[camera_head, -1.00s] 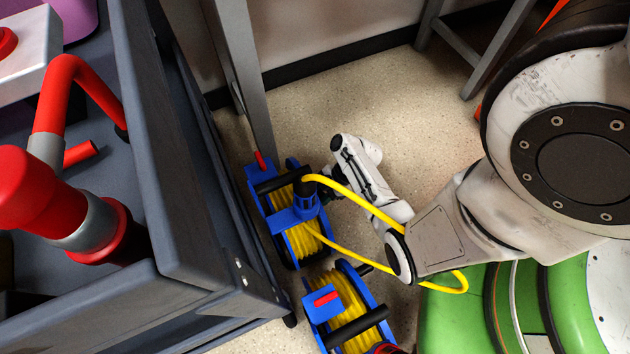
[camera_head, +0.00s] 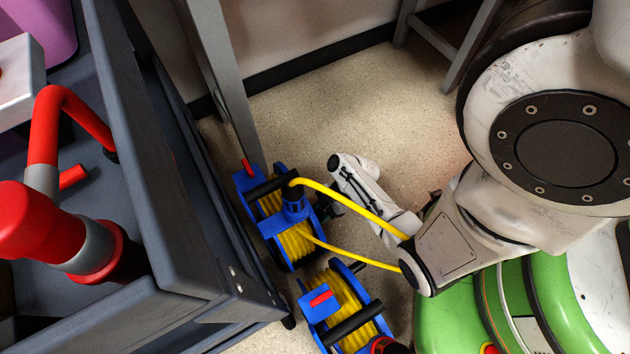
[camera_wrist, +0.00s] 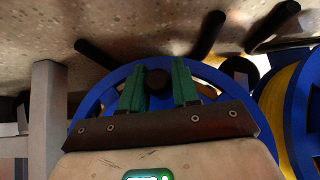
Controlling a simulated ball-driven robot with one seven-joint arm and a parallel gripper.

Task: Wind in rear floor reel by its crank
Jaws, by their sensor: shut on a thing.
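The rear floor reel (camera_head: 272,228) stands on the floor beside the grey cart, a blue reel wound with yellow cable. A blue fitting with a black top (camera_head: 294,200) sits on it, and yellow cable (camera_head: 350,203) runs from there toward my arm. In the wrist view the reel's blue side disc (camera_wrist: 92,104) is close in front of me. My gripper (camera_wrist: 158,85) has its green fingers on either side of the round dark crank knob (camera_wrist: 157,78), shut on it. In the head view my gripper is mostly hidden behind the reel and my wrist.
A second blue reel (camera_head: 320,302) with yellow cable stands just nearer. A grey post (camera_head: 215,75) rises behind the reel. Open floor (camera_head: 330,110) lies beyond my arm.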

